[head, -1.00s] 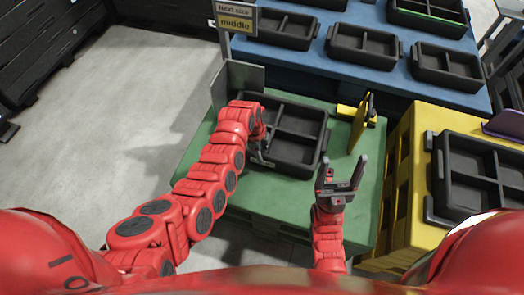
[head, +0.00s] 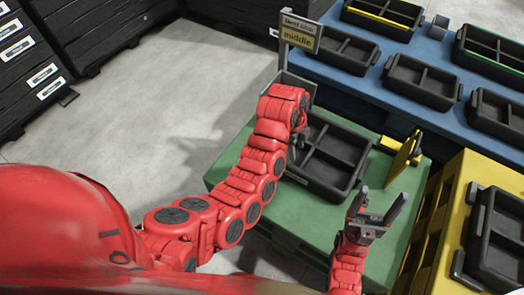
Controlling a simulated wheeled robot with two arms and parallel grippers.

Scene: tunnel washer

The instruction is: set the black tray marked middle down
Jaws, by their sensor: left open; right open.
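The black tray (head: 343,151), divided into compartments, appears to rest on the green table (head: 300,214), below a post sign (head: 300,34) reading "middle". My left gripper (head: 298,150) is open at the tray's left rim; the arm partly hides its fingers, and I cannot tell whether they touch the rim. My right gripper (head: 378,211) is open and empty, with its fingers pointing up, in front of the tray's near right corner and apart from it.
A yellow upright piece (head: 403,157) stands on the table right of the tray. Several black trays lie on the blue table (head: 350,84) behind. Another black tray (head: 492,240) is on the yellow stand (head: 440,225) at right. Grey floor is clear at left.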

